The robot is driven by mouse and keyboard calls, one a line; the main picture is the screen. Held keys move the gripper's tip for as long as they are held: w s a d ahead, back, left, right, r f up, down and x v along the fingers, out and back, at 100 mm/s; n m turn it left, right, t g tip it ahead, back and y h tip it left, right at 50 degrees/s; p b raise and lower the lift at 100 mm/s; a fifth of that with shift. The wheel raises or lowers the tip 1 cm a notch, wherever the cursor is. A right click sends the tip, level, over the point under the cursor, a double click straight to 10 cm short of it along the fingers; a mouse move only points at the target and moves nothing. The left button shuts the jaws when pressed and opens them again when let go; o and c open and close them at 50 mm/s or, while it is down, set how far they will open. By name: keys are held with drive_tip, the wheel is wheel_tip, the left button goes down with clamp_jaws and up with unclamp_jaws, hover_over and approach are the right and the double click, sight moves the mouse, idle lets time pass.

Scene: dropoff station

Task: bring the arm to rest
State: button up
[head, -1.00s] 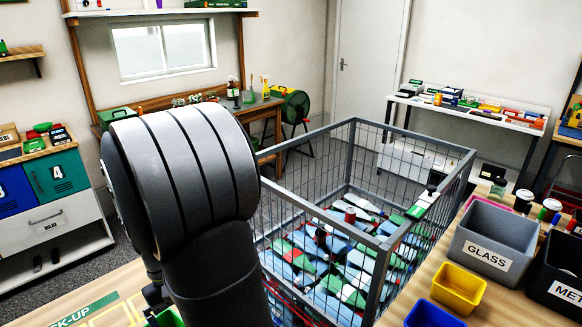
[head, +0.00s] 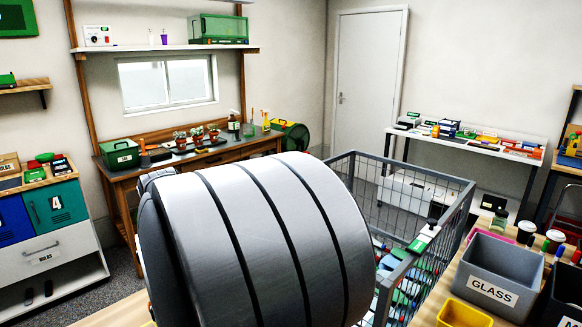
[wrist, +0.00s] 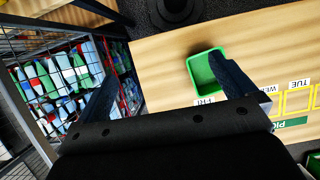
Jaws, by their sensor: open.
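My gripper (wrist: 165,95) shows in the wrist view with its two dark fingers spread wide apart and nothing between them. It hangs above a wooden table (wrist: 170,55). A small green bin (wrist: 199,86) by the "FRI" label stands on the table, partly behind the right finger; its floor looks empty. In the head view, a large grey joint of my arm fills the lower middle and hides my gripper and most of the table.
A wire cage (head: 455,200) full of bottles and cartons stands right of my arm; it is also at left in the wrist view (wrist: 30,110). A grey GLASS bin (head: 492,290) and a yellow bin (head: 462,314) are at right. A workbench (head: 125,172) stands behind.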

drive_tip(key=w+d, duration=0.5)
drive_tip(key=d, duration=0.3)
drive_tip(key=w+d, duration=0.6)
drive_tip(key=d, duration=0.3)
drive_tip(key=shift+w+d+f, duration=0.2)
drive_tip(key=shift+d+f, duration=0.05)
